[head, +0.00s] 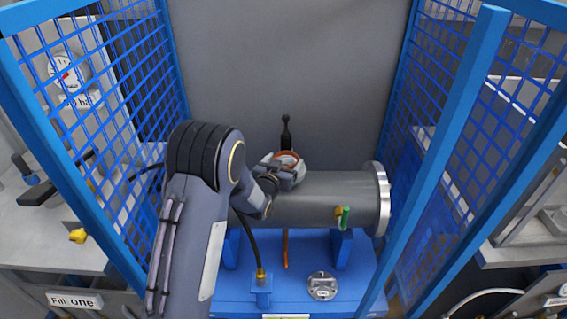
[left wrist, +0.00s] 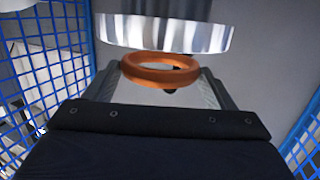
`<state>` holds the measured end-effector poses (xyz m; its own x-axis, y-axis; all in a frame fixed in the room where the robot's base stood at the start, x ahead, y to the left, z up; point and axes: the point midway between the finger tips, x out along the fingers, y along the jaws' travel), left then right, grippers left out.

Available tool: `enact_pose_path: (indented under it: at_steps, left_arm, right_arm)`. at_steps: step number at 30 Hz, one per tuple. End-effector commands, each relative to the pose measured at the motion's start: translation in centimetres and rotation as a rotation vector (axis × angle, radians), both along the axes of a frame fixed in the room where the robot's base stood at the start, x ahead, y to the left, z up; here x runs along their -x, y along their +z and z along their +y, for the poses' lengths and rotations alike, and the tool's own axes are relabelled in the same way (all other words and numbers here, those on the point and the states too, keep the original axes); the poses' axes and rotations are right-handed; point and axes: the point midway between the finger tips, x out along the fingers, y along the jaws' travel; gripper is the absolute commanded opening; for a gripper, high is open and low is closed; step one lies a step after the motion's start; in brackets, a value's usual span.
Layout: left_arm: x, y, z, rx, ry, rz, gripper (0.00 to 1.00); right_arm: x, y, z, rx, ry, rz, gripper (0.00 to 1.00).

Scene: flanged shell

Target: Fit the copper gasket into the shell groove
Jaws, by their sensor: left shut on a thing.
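The copper gasket (head: 289,155) is an orange ring in my left gripper (head: 285,170), at the upper side of the shell (head: 325,197), a grey horizontal cylinder with a bright flange (head: 382,198) at its right end. In the left wrist view the gasket (left wrist: 160,70) lies between the two fingers of the left gripper (left wrist: 160,78), which are shut on it. A shiny round flange (left wrist: 165,35) shows just above the ring in that picture; I cannot tell whether they touch. The groove is hidden. My right gripper is out of view.
The shell rests on blue supports (head: 342,248) over a blue base (head: 320,290). A black upright handle (head: 286,133) stands behind it. A green-tipped fitting (head: 344,217) is on its front. A round metal piece (head: 322,285) lies on the base. Blue mesh fences (head: 105,95) flank both sides.

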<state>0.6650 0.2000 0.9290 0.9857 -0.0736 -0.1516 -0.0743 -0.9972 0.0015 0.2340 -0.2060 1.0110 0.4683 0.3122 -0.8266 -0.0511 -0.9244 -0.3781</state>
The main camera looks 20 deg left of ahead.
Motion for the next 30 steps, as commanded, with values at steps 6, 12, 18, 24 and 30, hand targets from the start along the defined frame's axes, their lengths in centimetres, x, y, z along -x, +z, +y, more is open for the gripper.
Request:
enact_pose_path:
  at_steps: [6,12,18,24,30]
  left_arm:
    - [0.0,0.0,0.0,0.0,0.0,-0.003,0.47]
    - [0.0,-0.1,0.0,0.001,0.0,-0.003,0.47]
    - [0.0,0.1,0.0,0.0,0.0,-0.003,0.47]
    - [0.0,0.1,0.0,0.0,0.0,-0.003,0.47]
    - [0.0,0.1,0.0,0.0,0.0,-0.003,0.47]
  right_arm:
    - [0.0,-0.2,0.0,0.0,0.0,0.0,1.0]
    - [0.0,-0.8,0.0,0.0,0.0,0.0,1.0]
    - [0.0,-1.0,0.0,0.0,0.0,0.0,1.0]
    - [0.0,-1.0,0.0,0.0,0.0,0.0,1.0]
    - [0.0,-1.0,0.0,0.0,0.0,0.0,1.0]
